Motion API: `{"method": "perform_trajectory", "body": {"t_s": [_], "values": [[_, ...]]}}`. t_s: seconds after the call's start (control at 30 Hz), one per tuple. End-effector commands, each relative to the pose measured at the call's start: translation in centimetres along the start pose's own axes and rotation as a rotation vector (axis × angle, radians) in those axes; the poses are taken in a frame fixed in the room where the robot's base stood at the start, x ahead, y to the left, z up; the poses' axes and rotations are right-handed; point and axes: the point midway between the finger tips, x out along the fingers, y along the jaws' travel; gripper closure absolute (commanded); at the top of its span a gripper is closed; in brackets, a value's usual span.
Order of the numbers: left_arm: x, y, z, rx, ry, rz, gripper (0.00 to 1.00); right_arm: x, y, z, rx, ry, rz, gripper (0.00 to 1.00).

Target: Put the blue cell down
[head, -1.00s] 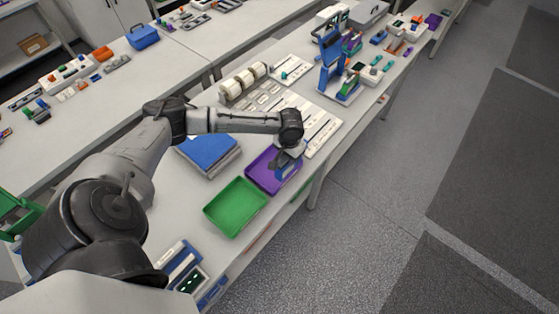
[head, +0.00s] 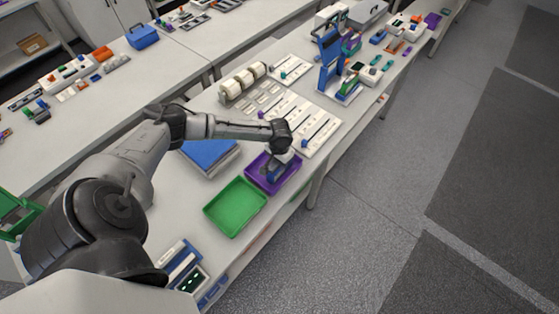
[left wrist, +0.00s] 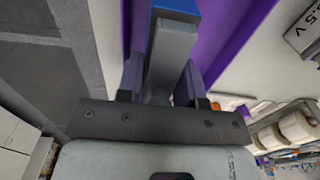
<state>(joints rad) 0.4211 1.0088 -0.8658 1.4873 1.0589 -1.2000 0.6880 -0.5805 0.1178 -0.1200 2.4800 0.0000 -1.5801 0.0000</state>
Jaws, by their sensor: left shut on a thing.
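My left gripper (head: 279,163) points down at the purple tray (head: 252,180) and is shut on the blue cell (head: 274,178). The cell is small and partly hidden by the gripper in the head view. In the left wrist view the blue cell (left wrist: 176,6) shows at the top edge, beyond the fingers of the gripper (left wrist: 160,78), with purple tray surface (left wrist: 228,38) around it. I cannot tell whether the cell touches the tray floor. My right gripper is not in view.
A green tray (head: 236,207) stands just in front of the purple tray and looks empty. A blue-topped box (head: 209,152) lies to the left. White channel strips (head: 306,122) lie behind. The bench's right edge is close to the trays, with open floor beyond.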

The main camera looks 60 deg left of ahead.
Motion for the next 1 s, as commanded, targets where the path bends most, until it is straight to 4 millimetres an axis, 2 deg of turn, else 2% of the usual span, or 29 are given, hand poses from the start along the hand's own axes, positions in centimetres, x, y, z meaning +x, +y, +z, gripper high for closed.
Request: {"method": "perform_trajectory", "body": {"t_s": [0.27, 0.3, 0.53, 0.83, 1.0], "values": [[0.1, 0.1, -0.1, 0.0, 0.002, 0.002, 1.0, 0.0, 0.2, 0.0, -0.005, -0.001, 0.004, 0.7], [0.2, 0.1, 0.0, 0.0, 0.0, 0.001, 0.64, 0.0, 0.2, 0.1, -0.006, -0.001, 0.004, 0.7], [0.2, 0.1, 0.0, 0.0, 0.0, 0.001, 0.42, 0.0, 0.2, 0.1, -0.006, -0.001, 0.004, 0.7], [0.0, 0.0, 0.0, 0.0, 0.001, 0.0, 0.41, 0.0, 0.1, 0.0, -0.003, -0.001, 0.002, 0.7], [-1.9, 0.0, -0.1, 0.0, 0.003, 0.001, 0.41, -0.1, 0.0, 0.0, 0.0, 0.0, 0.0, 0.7]]}}
